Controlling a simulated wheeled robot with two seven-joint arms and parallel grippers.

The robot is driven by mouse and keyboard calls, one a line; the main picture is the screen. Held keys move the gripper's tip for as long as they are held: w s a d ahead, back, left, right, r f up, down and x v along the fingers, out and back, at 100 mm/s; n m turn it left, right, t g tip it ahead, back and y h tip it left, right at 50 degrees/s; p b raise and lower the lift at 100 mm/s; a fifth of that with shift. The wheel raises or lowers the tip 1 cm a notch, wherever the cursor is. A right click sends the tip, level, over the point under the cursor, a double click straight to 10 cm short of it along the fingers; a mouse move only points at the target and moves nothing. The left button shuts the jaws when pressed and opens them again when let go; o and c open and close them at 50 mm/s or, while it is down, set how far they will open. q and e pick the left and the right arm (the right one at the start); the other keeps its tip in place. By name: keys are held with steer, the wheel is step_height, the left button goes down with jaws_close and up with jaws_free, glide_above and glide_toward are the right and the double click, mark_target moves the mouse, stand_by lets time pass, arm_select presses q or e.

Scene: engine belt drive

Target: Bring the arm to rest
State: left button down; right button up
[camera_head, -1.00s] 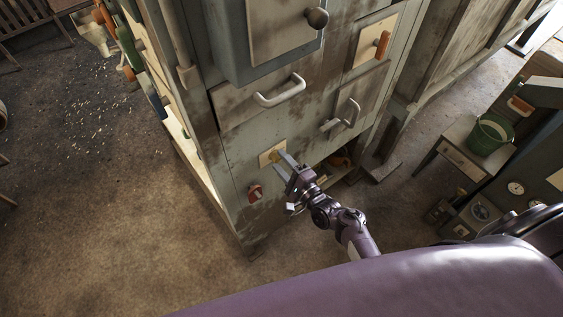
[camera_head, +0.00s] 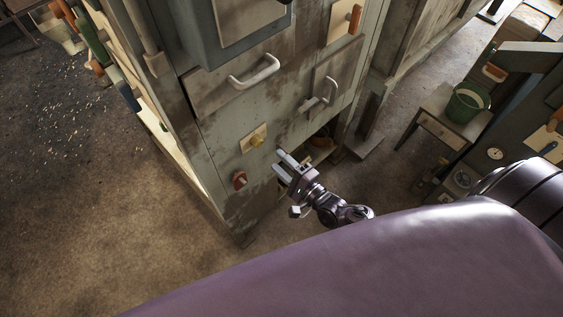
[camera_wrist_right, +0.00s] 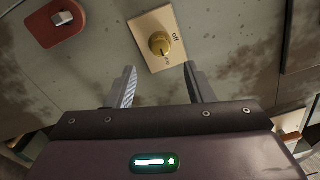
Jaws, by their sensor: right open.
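My right gripper (camera_head: 281,163) is open and empty in front of the lower part of the grey-green cabinet (camera_head: 216,147). In the right wrist view its two fingers (camera_wrist_right: 160,88) stand apart. Beyond them is a brass knob (camera_wrist_right: 160,43) on a pale plate marked "off", apart from the fingers. The same knob (camera_head: 256,140) shows in the head view, up and left of the fingertips. My left gripper is not in view.
An open compartment (camera_head: 318,147) is right of the gripper. A green bucket (camera_head: 464,104) stands on a small table at right. Floor at left is mostly clear.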

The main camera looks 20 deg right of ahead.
steer(key=s+a+f+n+g+h, duration=0.1)
steer(key=s+f+n+g, duration=0.4)
steer(key=f, duration=0.6)
steer(key=s+a+f+n+g+h, duration=0.1)
steer(key=s+a+f+n+g, duration=0.2)
steer(key=s+f, duration=0.6)
steer(key=s+d+f+n+g+h, duration=0.2)
steer(key=s+d+f+n+g, duration=0.2)
steer(key=s, duration=0.6)
steer(key=s+d+f+n+g+h, duration=0.2)
steer(key=s+d+f+n+g, duration=0.2)
steer(key=s+f+n, duration=0.3)
steer(key=s+d+f, duration=0.1)
steer(key=s+f, duration=0.2)
steer(key=f, duration=0.1)
steer(key=shift+s+n, duration=0.25)
steer(key=shift+n, duration=0.15)
